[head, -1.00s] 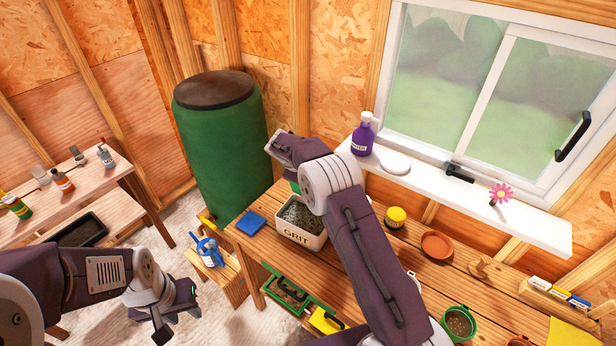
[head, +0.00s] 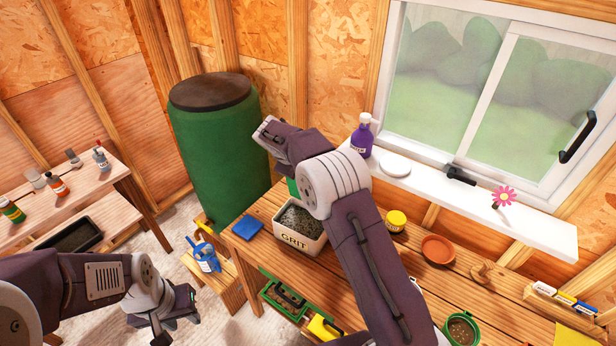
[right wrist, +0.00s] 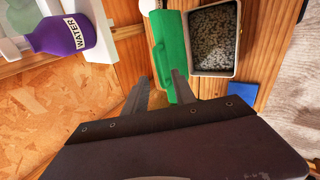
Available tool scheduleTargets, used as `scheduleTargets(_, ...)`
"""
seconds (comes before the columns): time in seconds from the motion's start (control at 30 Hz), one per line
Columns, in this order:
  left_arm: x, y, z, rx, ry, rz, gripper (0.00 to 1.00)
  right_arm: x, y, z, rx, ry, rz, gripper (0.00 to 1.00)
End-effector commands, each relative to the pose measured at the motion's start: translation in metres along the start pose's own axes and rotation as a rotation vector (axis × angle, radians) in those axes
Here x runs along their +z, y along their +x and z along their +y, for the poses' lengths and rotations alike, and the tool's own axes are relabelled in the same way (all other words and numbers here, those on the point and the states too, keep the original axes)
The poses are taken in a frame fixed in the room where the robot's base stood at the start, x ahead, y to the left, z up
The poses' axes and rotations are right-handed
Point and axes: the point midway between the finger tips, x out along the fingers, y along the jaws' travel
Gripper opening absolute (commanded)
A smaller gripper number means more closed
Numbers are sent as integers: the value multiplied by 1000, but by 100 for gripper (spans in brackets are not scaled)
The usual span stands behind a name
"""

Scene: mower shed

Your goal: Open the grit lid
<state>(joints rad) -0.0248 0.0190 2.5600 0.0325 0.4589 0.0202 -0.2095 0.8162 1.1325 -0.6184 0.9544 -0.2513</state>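The grit box (head: 301,241), a cream bin lettered GRIT, stands on the wooden bench with its top open and grey grit showing. Its green lid (right wrist: 170,52) is swung up beside the opening in the right wrist view; in the head view only a green sliver (head: 293,187) shows behind my right arm. My right gripper (right wrist: 160,80) is open, its two fingers apart near the lid; one finger overlaps the lid's edge in the picture, and I cannot tell if they touch. My left gripper (head: 179,328) hangs low at the left, open and empty, far from the box.
A blue pad (head: 247,227) lies left of the box. A yellow-lidded jar (head: 396,221) and terracotta saucer (head: 437,249) sit to its right. A purple water bottle (head: 362,137) stands on the sill near my right arm. A green barrel (head: 214,145) stands behind.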

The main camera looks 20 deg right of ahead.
Motion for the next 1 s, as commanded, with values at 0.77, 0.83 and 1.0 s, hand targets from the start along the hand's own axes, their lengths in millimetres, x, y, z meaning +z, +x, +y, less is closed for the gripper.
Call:
scheduleTargets(0.77, 2, 19, 0, 0, 0, 0, 36, 6, -35, 6, 9, 22, 3, 32)
scheduleTargets(0.83, 3, 29, -1, 0, 0, 0, 36, 16, -44, 24, 33, 65, 22, 32)
scheduleTargets(1.0, 6, 54, -1, 0, 0, 0, 36, 88, -40, -10, -71, 142, -19, 32)
